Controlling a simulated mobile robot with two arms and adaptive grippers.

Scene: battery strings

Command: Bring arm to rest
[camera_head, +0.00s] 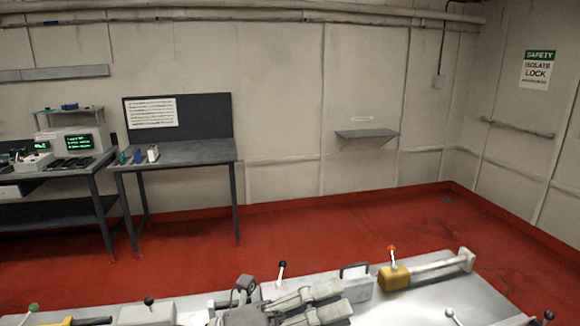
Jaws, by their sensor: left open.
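My left gripper (338,300) lies low at the bottom centre, over a grey metal bench top (485,292). Its two grey fingers point right and stand apart, with nothing seen between them. The lower part of my arm is cut off by the bottom edge of the view. My right gripper does not show.
A yellow block (394,279) with an orange-tipped lever and a grey bar is right of the gripper. Black-knobbed levers (282,270) stand nearby. A light box (147,314) is to the left. Dark workbenches (187,152) and a wall shelf (367,134) are far beyond open red floor (300,225).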

